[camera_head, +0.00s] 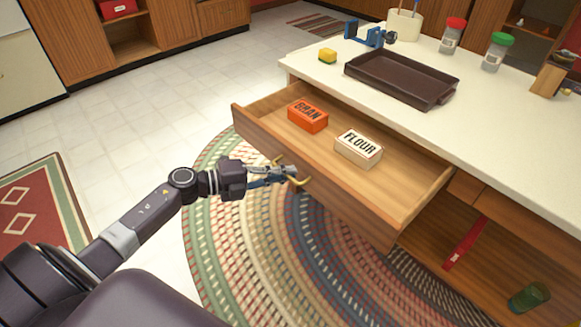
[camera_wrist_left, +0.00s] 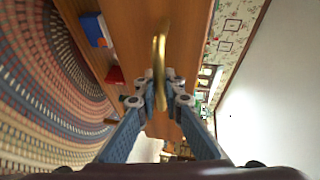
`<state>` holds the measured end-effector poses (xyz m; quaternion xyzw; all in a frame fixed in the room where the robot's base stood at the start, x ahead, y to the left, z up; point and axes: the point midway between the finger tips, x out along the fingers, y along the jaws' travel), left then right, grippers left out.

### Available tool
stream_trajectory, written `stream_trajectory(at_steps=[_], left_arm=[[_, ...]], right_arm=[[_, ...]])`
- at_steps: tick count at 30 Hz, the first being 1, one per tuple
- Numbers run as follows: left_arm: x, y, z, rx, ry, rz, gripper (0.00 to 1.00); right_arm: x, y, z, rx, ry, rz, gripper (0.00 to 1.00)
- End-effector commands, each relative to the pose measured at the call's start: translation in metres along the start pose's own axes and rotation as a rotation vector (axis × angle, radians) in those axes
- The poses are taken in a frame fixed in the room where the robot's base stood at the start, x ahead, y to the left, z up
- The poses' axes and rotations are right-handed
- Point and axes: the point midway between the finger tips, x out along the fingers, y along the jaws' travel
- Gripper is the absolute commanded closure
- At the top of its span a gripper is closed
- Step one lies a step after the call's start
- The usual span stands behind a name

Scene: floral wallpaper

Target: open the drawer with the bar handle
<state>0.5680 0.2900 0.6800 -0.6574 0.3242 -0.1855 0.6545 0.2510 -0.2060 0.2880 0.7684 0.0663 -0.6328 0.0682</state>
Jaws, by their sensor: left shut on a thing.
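The wooden drawer (camera_head: 318,190) stands well out from the counter, with its inside showing. An orange box marked BRAN (camera_head: 307,115) and a pale box marked FLOUR (camera_head: 358,148) lie in it. A curved brass bar handle (camera_head: 300,182) is on the drawer's front. My left gripper (camera_head: 288,174) is at this handle, shut on it. In the left wrist view the brass handle (camera_wrist_left: 160,62) runs between the two fingertips (camera_wrist_left: 161,90). My right gripper is not in view.
An open compartment (camera_head: 480,245) is below right. A braided rug (camera_head: 250,240) covers the floor under the drawer.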

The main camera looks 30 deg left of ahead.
Motion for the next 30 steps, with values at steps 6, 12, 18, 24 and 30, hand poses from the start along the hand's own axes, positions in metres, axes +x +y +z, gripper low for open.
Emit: stream_trajectory(at_steps=[6,12,18,24,30], left_arm=[[-0.0033,0.0006,-0.0006,0.0,-0.002,0.0,1.0],[-0.0032,0.0007,-0.0005,0.0,-0.002,0.0,1.0],[-0.0031,0.0006,-0.0005,0.0,-0.002,0.0,0.8],[-0.0029,0.0004,-0.0007,0.0,-0.001,0.0,0.74],[-0.0062,0.001,-0.0008,-0.001,-0.001,0.0,0.74]], right_arm=[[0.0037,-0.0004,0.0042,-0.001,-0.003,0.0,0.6],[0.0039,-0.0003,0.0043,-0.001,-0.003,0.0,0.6],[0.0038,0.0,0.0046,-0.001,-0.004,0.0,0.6],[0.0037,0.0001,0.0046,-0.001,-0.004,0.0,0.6],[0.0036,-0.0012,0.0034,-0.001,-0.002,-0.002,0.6]])
